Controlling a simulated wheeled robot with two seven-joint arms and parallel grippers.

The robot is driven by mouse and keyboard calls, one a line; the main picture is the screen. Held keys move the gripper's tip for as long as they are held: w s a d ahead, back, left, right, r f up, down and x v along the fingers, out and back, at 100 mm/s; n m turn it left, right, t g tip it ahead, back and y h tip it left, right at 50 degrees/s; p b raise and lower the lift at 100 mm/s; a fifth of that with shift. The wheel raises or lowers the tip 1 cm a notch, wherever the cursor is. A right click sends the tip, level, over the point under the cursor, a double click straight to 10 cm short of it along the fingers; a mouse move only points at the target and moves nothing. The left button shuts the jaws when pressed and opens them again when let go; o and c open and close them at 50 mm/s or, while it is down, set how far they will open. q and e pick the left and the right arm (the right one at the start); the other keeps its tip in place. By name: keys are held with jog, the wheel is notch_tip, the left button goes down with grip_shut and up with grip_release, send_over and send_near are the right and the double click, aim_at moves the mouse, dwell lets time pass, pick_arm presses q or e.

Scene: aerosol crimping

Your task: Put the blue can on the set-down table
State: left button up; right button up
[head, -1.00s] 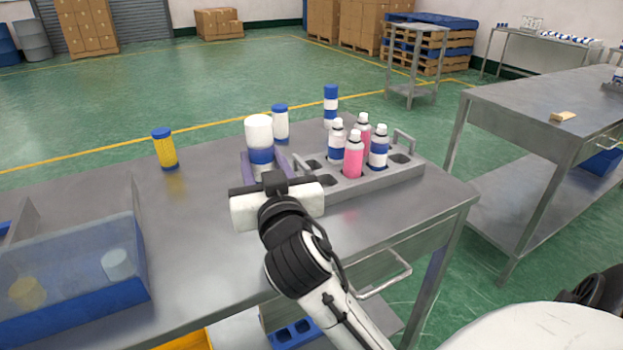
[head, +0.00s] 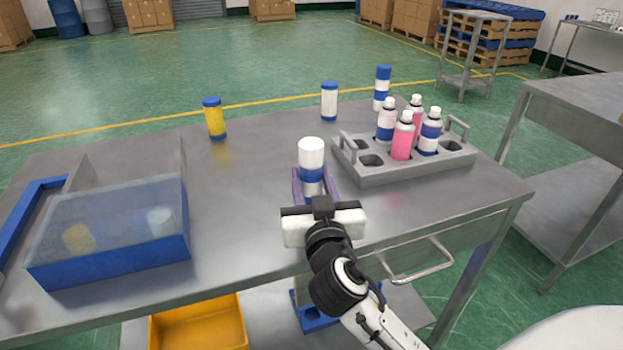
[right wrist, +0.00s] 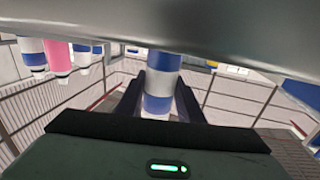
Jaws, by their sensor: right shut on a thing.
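My right gripper (head: 316,186) is shut on the blue can (head: 311,160), which has a white top and a blue band. It holds the can upright over the near middle part of the grey table (head: 250,210), left of the rack. How far the can's base is above the table is hard to tell. In the right wrist view the can (right wrist: 160,80) shows white and blue bands between the two dark fingers. Another grey table (head: 585,120) stands to the right across a gap; I cannot tell which is the set-down table. My left gripper is not in view.
A grey rack (head: 350,172) holds several blue-white and pink bottles. A yellow can (head: 215,118), a white can with a blue cap (head: 329,101) and a blue-white can (head: 382,88) stand behind. A clear-walled blue bin (head: 120,262) is at left. A small stand (head: 478,50) is farther back.

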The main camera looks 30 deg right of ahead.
aim_at(312, 187)
jog(key=shift+f, duration=0.15)
jog(key=o, duration=1.2)
jog(key=shift+c, duration=0.2)
jog(key=shift+r, duration=0.3)
jog(key=v, duration=0.3)
jog(key=b+v, duration=0.1)
jog(key=v, duration=0.2)
jog(key=shift+s+a+f, duration=0.15)
jog(key=shift+s+f, duration=0.1)
jog(key=shift+s+a+r+b, duration=0.15)
jog(key=shift+s+b, duration=0.15)
jog(key=shift+s, duration=0.2)
